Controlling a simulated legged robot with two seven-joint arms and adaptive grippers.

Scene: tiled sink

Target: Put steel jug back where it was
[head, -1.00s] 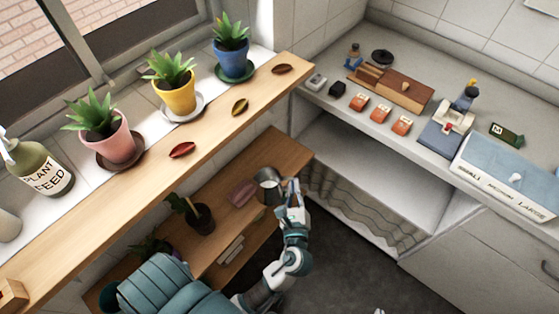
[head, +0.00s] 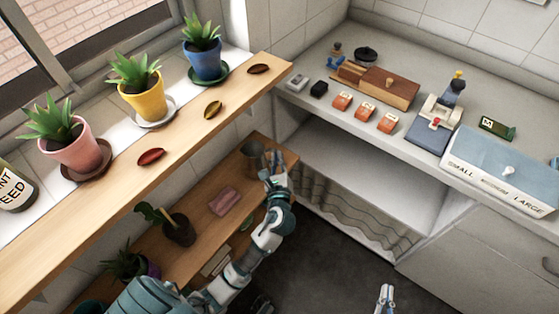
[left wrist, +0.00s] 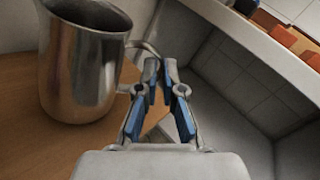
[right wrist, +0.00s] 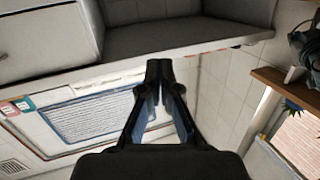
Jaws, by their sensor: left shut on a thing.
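The steel jug (head: 252,158) is upright at the far right end of the lower wooden shelf (head: 196,222). In the left wrist view the jug (left wrist: 82,62) shows large at the left over the wood, with its handle towards my fingers. I cannot tell whether its base touches the shelf. My left gripper (head: 272,158) is to the right of the jug, its fingers (left wrist: 161,68) closed on the handle. My right gripper (head: 385,292) is low, away from the shelf, over the dark floor. Its fingertips (right wrist: 158,68) meet with nothing between them.
The upper ledge (head: 140,190) with several potted plants overhangs the lower shelf. A pink block (head: 224,200) and a dark pot (head: 178,228) stand left of the jug. A white counter (head: 420,160) holds several small items at the right.

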